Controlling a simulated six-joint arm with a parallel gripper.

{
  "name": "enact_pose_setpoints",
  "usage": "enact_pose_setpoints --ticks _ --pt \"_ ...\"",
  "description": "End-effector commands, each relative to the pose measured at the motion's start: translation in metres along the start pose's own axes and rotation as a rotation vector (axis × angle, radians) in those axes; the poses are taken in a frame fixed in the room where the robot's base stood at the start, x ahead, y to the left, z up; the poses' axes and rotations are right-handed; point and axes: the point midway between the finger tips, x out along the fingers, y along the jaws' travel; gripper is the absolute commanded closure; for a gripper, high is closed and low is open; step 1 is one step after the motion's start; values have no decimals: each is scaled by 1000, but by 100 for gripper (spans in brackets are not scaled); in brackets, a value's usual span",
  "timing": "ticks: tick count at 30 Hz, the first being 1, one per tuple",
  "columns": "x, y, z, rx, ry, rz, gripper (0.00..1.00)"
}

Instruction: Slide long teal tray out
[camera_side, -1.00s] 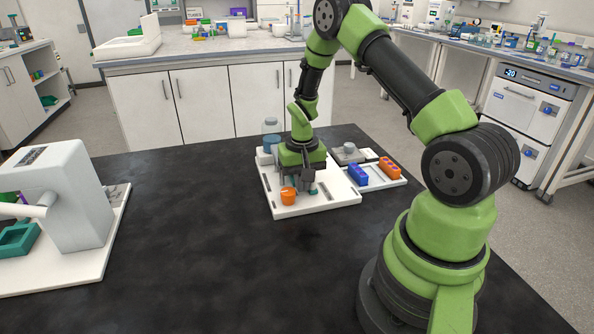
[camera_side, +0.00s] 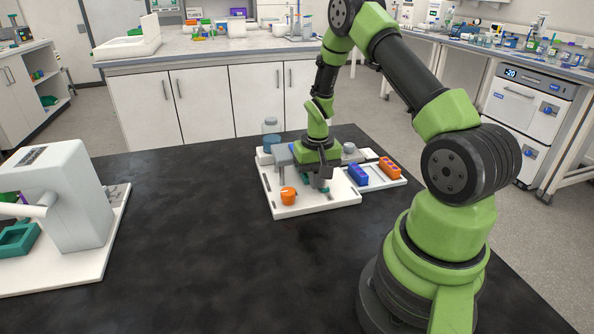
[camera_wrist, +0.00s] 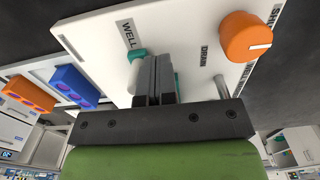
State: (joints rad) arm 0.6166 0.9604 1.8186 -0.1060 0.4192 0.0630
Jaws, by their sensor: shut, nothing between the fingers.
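My gripper (camera_side: 321,186) is shut and empty, low over the right part of a white platform (camera_side: 322,205), in the side view. A small piece of teal (camera_side: 327,190) shows beside its fingertips. In the wrist view my gripper (camera_wrist: 155,58) is over the white platform (camera_wrist: 95,38), by the word WELL. Teal (camera_wrist: 138,54) shows left of the fingers and a thin strip of it to their right. The fingers hide the rest, so its length and any contact cannot be told. A square-framed teal piece (camera_side: 18,237) lies at the far left in the side view.
An orange knob (camera_side: 288,196) stands on the platform, left of my gripper. Blue (camera_side: 358,174) and orange (camera_side: 389,167) racks lie on a white tray to the right. A white machine (camera_side: 65,195) stands at left. The dark table (camera_side: 190,240) is clear in the middle.

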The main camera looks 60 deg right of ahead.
Motion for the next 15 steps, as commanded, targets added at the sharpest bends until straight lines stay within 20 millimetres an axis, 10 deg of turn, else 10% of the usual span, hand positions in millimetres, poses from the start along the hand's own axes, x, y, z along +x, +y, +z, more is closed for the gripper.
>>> enact_pose_setpoints --ticks 15 --pt "0 8 0 2 0 0 100"
